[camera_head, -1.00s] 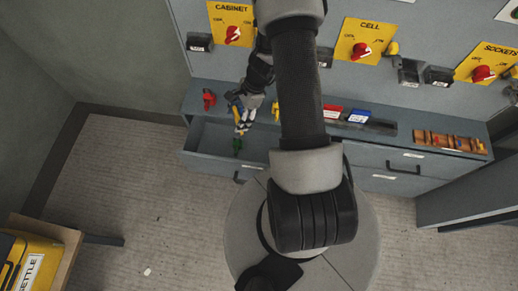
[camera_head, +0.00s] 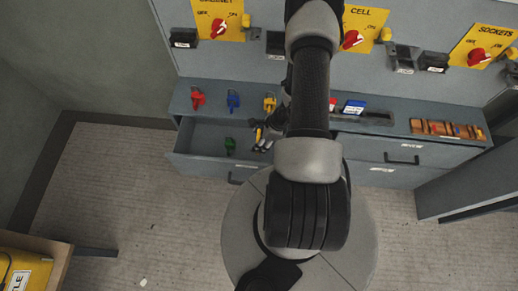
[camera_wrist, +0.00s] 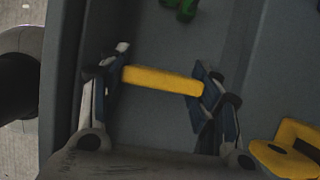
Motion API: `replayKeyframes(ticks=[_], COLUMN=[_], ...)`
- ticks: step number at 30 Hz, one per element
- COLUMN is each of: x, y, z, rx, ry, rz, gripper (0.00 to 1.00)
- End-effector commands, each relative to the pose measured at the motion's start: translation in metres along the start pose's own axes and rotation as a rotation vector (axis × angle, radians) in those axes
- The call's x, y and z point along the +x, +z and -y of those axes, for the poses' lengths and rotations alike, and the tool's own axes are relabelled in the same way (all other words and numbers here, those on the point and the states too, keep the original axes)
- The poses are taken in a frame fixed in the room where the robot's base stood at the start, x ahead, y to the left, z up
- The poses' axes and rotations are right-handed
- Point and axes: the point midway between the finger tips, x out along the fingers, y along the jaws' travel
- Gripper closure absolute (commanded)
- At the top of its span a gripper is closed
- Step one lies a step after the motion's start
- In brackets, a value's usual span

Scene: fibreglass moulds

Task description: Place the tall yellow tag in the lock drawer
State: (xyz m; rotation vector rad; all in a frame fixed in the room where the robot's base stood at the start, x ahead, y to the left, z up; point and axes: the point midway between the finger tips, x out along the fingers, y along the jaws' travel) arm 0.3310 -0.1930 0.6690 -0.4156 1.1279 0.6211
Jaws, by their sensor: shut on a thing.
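My gripper (camera_wrist: 163,88) is shut on the tall yellow tag (camera_wrist: 160,82), which spans between the two fingers in the wrist view. In the head view my gripper (camera_head: 261,143) is at the right part of the open lock drawer (camera_head: 198,165), partly hidden by my arm. The wrist view shows the drawer's grey floor (camera_wrist: 155,125) beneath the tag. I cannot tell whether the tag touches it. A green padlock (camera_head: 230,147) lies in the drawer, left of my gripper; part of it shows in the wrist view (camera_wrist: 184,8).
On the ledge behind the drawer stand red (camera_head: 197,97), blue (camera_head: 233,100) and yellow (camera_head: 269,102) padlocks. The yellow padlock (camera_wrist: 283,155) is close to my right finger in the wrist view. The left part of the drawer is free. A panel with red switches (camera_head: 351,39) rises behind.

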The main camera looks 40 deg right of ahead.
Motion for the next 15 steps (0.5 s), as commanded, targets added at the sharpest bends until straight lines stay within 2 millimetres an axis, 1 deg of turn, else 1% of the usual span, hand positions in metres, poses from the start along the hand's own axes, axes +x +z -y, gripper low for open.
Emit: replayKeyframes(ticks=[1, 3, 6, 13, 15], x=[0.018, 0.033, 0.048, 0.062, 0.069], y=[-0.007, -0.013, -0.019, -0.025, -0.028], z=[-0.001, -0.001, 0.0, 0.0, 0.0], rx=[0.001, 0.001, 0.0, -0.001, -0.001], ry=[0.003, 0.002, 0.001, 0.0, 0.001], rz=[0.0, 0.001, 0.001, 0.001, 0.001], gripper=[0.59, 0.59, 0.59, 0.59, 0.59])
